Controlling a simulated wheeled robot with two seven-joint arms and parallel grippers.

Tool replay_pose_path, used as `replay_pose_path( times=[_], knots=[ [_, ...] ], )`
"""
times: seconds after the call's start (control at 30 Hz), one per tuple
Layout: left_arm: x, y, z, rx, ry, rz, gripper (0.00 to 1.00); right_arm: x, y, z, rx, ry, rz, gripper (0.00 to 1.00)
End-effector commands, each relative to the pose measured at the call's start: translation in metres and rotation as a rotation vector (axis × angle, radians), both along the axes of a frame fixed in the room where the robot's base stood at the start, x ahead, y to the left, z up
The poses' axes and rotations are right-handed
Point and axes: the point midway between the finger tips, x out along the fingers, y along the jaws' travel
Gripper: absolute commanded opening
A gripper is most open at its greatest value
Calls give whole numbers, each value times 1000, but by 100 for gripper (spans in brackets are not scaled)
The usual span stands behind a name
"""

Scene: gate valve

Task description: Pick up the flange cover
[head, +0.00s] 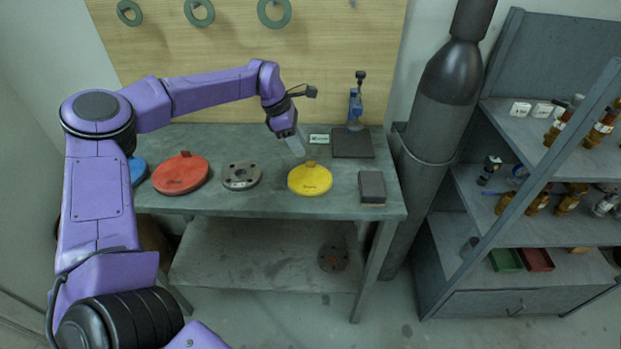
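A yellow flange cover (310,180) with a small raised tab lies flat on the grey workbench (345,208). A red cover (180,174) with a similar tab lies at the left of the bench, and a blue cover (137,170) is partly hidden behind my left arm. My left gripper (299,150) points down just above and behind the yellow cover's tab and looks apart from it. Its grey fingers are seen edge-on, so their opening is unclear. My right gripper is out of view.
A grey metal flange (241,177) lies between the red and yellow covers. A grey block (372,188), a dark plate (352,144) and a blue tool stand (355,105) are to the right. A gas cylinder (440,105) and a shelf rack (515,140) stand beyond.

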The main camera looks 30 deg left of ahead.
Motion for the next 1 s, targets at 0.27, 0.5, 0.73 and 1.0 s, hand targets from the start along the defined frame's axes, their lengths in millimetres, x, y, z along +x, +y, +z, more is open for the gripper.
replay_pose_path(
  times=[0.27,0.5,0.73,1.0],
  knots=[
    [11,-14,-31,2,6,0,38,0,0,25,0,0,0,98],
    [18,-22,-58,1,-1,5,38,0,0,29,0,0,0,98],
    [18,-22,-58,0,-2,5,16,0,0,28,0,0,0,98],
    [18,-22,-58,0,-2,5,0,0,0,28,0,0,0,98]
  ],
)
